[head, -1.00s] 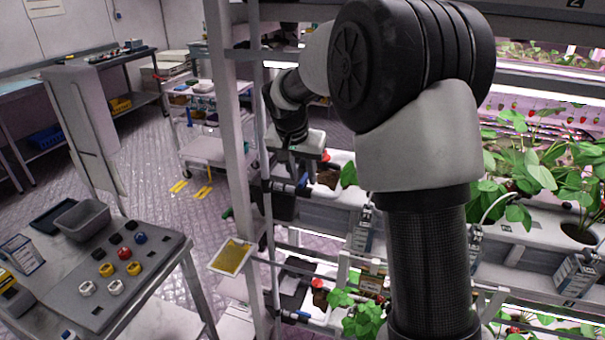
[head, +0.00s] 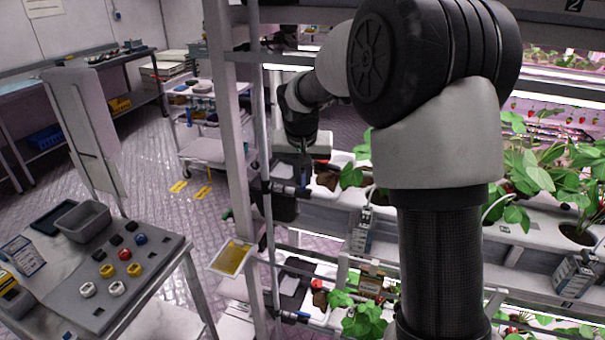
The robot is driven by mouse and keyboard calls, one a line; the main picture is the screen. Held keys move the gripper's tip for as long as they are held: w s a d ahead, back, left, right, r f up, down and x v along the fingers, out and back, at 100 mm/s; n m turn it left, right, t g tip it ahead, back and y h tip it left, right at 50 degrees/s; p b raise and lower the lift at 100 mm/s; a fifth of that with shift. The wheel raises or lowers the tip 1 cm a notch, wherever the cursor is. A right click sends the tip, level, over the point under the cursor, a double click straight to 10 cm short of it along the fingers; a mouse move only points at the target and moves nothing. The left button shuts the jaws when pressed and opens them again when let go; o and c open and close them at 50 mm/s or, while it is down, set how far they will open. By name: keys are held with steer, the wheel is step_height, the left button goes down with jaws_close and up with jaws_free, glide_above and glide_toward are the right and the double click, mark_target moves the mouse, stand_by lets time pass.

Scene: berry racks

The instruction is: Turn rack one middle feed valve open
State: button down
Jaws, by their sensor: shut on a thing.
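Rack one's middle feed valve (head: 285,188) is on the dark pipe fitting beside the rack's left upright. Its small handle is mostly hidden by my gripper. My gripper (head: 304,176) points down from the wrist, its fingers at the handle end of this fitting, shut on the handle. The fingertips are small and partly hidden, so the handle's exact angle cannot be told. A similar valve with a blue handle (head: 302,315) shows on the lower tier.
The rack upright (head: 232,150) and a thin vertical pipe (head: 262,130) stand just left of my gripper. Strawberry plants (head: 540,170) fill the troughs at right. A yellow card (head: 233,256) hangs at the rack's front. A table (head: 160,285) with coloured knobs stands at left.

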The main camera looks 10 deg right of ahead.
steer(key=n, duration=0.1)
steer(key=n+y+p, duration=0.1)
steer(key=n, duration=0.1)
steer(key=shift+d+r+n+y+p, duration=0.15)
steer(key=shift+d+n+y+p, duration=0.15)
steer(key=shift+n+p, duration=0.1)
steer(key=n+y+p, duration=0.1)
steer(key=n, duration=0.2)
steer(key=shift+d+n+p, duration=0.15)
steer(key=shift+n+p, duration=0.15)
steer(key=n+y+p, duration=0.1)
steer(key=n, duration=0.2)
steer(key=n+g+y, duration=0.1)
steer(key=n, duration=0.1)
steer(key=shift+w+d+n+g+p, duration=0.2)
steer(key=shift+n+g+p, duration=0.1)
steer(key=shift+n+p, duration=0.1)
steer(key=c, duration=1.8)
jaws_free()
steer(key=v, duration=0.7)
steer(key=shift+d+r, duration=0.1)
